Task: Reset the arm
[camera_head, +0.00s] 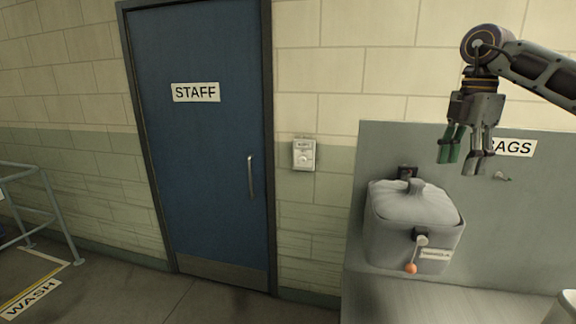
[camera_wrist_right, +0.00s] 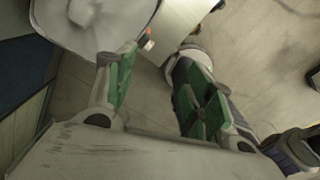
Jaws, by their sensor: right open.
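My right gripper (camera_head: 461,160) hangs from the arm at the upper right of the head view, fingers pointing down. It is open, with nothing between its fingers. It appears above a grey bag (camera_head: 413,228), in front of the grey panel. The bag has a gathered top and an orange ball on its front. In the right wrist view, the open green-padded fingers (camera_wrist_right: 160,92) show. A round grey shape, likely the bag (camera_wrist_right: 85,22), is at the upper left, apart from the fingers. My left gripper is not in view.
A grey panel (camera_head: 385,150) with a partly hidden "BAGS" sign (camera_head: 516,148) stands behind the bag. A blue STAFF door (camera_head: 205,140) and a wall box (camera_head: 304,155) are left of it. A metal rail (camera_head: 40,205) stands at far left. The floor before the door is clear.

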